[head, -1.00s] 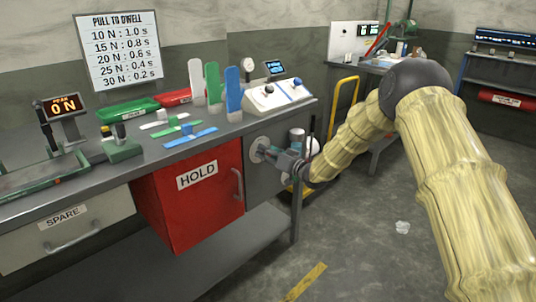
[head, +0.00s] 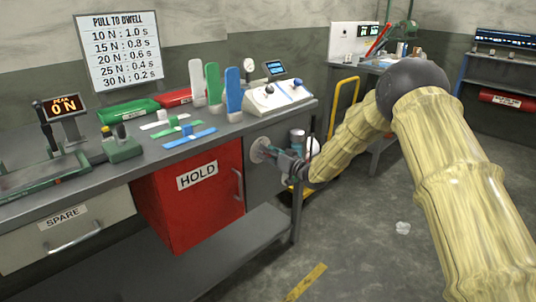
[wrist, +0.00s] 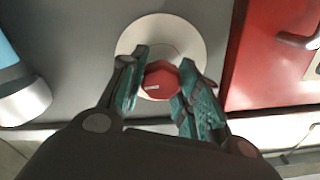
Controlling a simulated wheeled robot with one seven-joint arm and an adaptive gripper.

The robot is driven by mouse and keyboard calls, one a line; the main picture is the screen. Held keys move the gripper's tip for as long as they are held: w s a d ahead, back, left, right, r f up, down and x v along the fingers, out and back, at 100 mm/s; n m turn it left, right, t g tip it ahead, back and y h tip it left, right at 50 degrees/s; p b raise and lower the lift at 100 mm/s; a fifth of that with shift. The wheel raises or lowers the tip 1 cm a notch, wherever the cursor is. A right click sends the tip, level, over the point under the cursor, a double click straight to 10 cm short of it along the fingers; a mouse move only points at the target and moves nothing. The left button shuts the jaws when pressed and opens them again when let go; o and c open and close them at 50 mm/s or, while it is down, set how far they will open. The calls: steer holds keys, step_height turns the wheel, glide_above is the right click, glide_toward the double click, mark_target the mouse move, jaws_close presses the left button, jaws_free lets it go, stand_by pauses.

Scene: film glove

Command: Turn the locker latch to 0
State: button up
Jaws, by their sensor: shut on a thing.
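The latch is a red faceted knob (wrist: 160,80) with a small pale mark on its face, in the middle of a pale round plate (wrist: 160,28). In the head view the plate (head: 258,149) is on the grey panel right of the red HOLD locker door (head: 200,210). My gripper (wrist: 161,76) is shut on the knob, one teal finger on each side. In the head view my gripper (head: 276,156) reaches the plate from the right and hides the knob. I cannot read any dial numbers.
The red door's handle (head: 238,186) is close left of my gripper. The workbench edge (head: 225,130) runs above it. The floor in front is mostly clear.

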steer(key=n, duration=0.3)
steer(key=shift+s+n, duration=0.1)
steer(key=shift+n, duration=0.3)
steer(key=n+b, duration=0.1)
steer(key=n, duration=0.3)
steer(key=shift+a+f+n+b, duration=0.1)
steer(key=shift+n+b, duration=0.2)
steer(key=n+b, duration=0.1)
steer(key=n, duration=0.3)
steer(key=shift+n+b, duration=0.3)
steer(key=shift+b, duration=0.05)
steer(key=shift+s+n+b, duration=0.1)
steer(key=shift+n+b, duration=0.8)
steer(key=shift+n, duration=1.2)
steer(key=o, duration=1)
